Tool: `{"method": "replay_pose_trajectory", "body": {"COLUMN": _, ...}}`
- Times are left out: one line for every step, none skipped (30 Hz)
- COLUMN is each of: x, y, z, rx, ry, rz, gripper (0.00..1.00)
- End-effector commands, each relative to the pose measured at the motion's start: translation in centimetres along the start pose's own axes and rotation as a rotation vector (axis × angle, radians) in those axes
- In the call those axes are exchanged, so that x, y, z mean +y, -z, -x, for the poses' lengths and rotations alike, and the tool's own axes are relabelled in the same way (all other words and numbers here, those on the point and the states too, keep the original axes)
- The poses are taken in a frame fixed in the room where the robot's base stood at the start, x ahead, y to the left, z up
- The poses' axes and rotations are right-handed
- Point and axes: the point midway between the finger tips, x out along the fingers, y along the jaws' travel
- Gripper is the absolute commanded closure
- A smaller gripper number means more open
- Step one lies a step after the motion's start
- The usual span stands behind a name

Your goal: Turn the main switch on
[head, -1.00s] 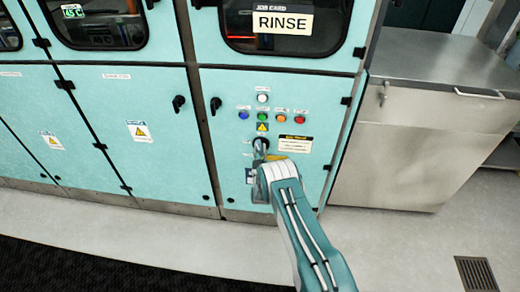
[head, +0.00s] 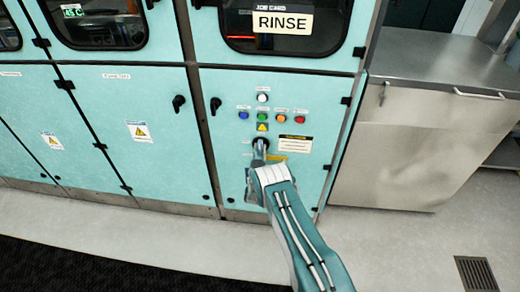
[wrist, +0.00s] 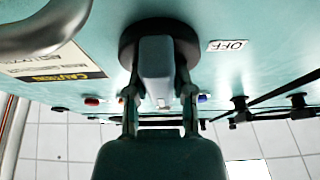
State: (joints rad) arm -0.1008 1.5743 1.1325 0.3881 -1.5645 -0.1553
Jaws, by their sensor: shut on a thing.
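The main switch (head: 261,141) is a dark round knob on the teal cabinet door, below the coloured buttons. In the wrist view its dark base (wrist: 128,47) carries a pale grey handle (wrist: 156,68). My gripper (wrist: 160,92) is shut on this handle, one finger on each side. In the head view my gripper (head: 257,162) reaches the switch from below and my wrist hides part of it. An OFF label (wrist: 228,45) sits beside the base, to the right in the wrist view. The handle's exact angle is hard to tell.
Blue (head: 243,115), green (head: 262,115), orange (head: 281,118) and red (head: 299,120) buttons and a white one (head: 263,97) sit above the switch. A caution label (head: 295,143) is to its right. A steel cabinet (head: 400,145) stands at right. The floor in front is clear.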

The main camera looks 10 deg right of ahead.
Motion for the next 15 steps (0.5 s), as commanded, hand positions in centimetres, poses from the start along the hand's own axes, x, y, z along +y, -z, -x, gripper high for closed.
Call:
{"method": "replay_pose_trajectory", "body": {"x": -0.05, "y": -0.6, "z": 0.55, "rx": -0.018, "ry": 0.006, "rz": 0.003, "gripper": 1.0}}
{"method": "replay_pose_trajectory", "body": {"x": -0.05, "y": -0.6, "z": 0.55, "rx": -0.018, "ry": 0.006, "rz": 0.003, "gripper": 1.0}}
{"method": "replay_pose_trajectory", "body": {"x": -0.05, "y": -0.6, "z": 0.55, "rx": -0.018, "ry": 0.006, "rz": 0.003, "gripper": 1.0}}
{"method": "replay_pose_trajectory", "body": {"x": -0.04, "y": -0.6, "z": 0.55, "rx": -0.018, "ry": 0.006, "rz": 0.004, "gripper": 0.64}}
{"method": "replay_pose_trajectory", "body": {"x": -0.05, "y": -0.59, "z": 0.54, "rx": -0.018, "ry": 0.006, "rz": 0.004, "gripper": 0.51}}
{"method": "replay_pose_trajectory", "body": {"x": -0.06, "y": -0.53, "z": 0.49, "rx": -0.016, "ry": 0.006, "rz": 0.003, "gripper": 0.34}}
{"method": "replay_pose_trajectory", "body": {"x": -0.05, "y": -0.48, "z": 0.44, "rx": -0.014, "ry": 0.005, "rz": 0.003, "gripper": 0.34}}
{"method": "replay_pose_trajectory", "body": {"x": -0.05, "y": -0.42, "z": 0.4, "rx": -0.013, "ry": 0.005, "rz": 0.003, "gripper": 0.34}}
{"method": "replay_pose_trajectory", "body": {"x": -0.04, "y": -0.34, "z": 0.35, "rx": -0.011, "ry": 0.004, "rz": 0.003, "gripper": 0.34}}
{"method": "replay_pose_trajectory", "body": {"x": -0.03, "y": -0.3, "z": 0.32, "rx": -0.01, "ry": 0.004, "rz": 0.002, "gripper": 0.34}}
{"method": "replay_pose_trajectory", "body": {"x": -0.02, "y": -0.26, "z": 0.3, "rx": -0.009, "ry": 0.004, "rz": 0.002, "gripper": 0.34}}
{"method": "replay_pose_trajectory", "body": {"x": -0.01, "y": -0.22, "z": 0.27, "rx": -0.008, "ry": 0.003, "rz": 0.002, "gripper": 0.34}}
{"method": "replay_pose_trajectory", "body": {"x": -0.01, "y": -0.19, "z": 0.25, "rx": -0.007, "ry": 0.003, "rz": 0.002, "gripper": 0.34}}
{"method": "replay_pose_trajectory", "body": {"x": 0.0, "y": -0.17, "z": 0.23, "rx": -0.006, "ry": 0.003, "rz": 0.002, "gripper": 0.34}}
{"method": "replay_pose_trajectory", "body": {"x": 0.01, "y": -0.14, "z": 0.2, "rx": -0.006, "ry": 0.002, "rz": 0.002, "gripper": 0.34}}
